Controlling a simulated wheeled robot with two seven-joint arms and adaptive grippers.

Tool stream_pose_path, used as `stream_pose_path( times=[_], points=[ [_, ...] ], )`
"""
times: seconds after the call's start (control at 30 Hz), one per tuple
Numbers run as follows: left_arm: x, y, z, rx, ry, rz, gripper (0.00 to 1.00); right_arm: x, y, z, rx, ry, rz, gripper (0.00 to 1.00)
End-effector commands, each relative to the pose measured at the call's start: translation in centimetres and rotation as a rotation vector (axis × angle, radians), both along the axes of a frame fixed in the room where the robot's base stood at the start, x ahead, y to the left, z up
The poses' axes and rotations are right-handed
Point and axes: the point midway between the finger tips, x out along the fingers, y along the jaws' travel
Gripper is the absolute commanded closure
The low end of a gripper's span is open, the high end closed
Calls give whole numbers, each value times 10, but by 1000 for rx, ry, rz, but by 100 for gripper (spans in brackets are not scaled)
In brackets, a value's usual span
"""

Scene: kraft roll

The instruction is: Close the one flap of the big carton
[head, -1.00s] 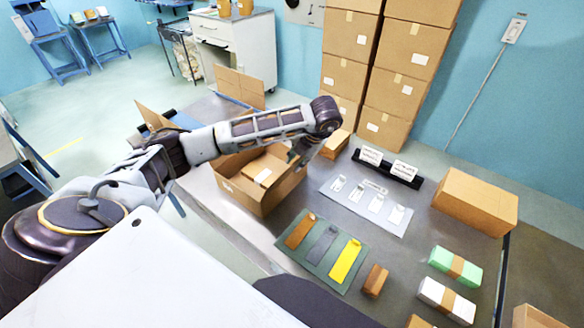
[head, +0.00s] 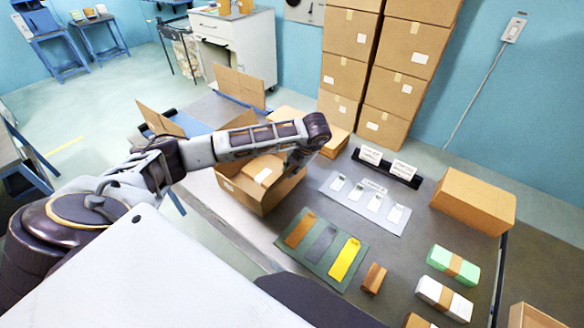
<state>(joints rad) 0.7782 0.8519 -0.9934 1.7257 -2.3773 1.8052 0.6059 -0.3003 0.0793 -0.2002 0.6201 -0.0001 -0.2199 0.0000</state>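The big carton (head: 253,197) stands open on the grey table, with a smaller brown item (head: 264,175) visible inside. My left arm crosses above it from the left and hides its back part. My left gripper (head: 298,160) points down at the carton's right back side; its fingers are mostly hidden, so I cannot tell whether they touch a flap. Upright cardboard panels (head: 240,86) and (head: 160,122) show behind my arm; I cannot tell whether they belong to the big carton. My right gripper is not in view.
A green mat (head: 322,250) with brown, grey and yellow strips lies in front of the carton. A light board (head: 364,203) with small tags lies to its right. A closed carton (head: 474,201) and banded bundles (head: 454,266) stand at the right. Tall carton stacks (head: 405,60) rise behind.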

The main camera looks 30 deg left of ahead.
Motion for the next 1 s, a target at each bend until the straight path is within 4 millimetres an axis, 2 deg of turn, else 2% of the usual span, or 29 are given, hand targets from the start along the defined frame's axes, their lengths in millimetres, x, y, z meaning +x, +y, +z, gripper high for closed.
stream_pose_path(
  times=[0.03, 0.1, 0.67, 1.0],
  points=[
    [0, 0, 0, 0, 0, 0, 93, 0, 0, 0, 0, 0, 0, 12],
    [0, 0, 0, 0, 0, 0, 100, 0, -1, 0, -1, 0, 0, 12],
    [0, 1, 1, -12, 1, 0, 100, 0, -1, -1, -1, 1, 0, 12],
    [1, 8, 2, -106, 5, 2, 100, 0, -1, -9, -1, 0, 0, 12]
  ],
)
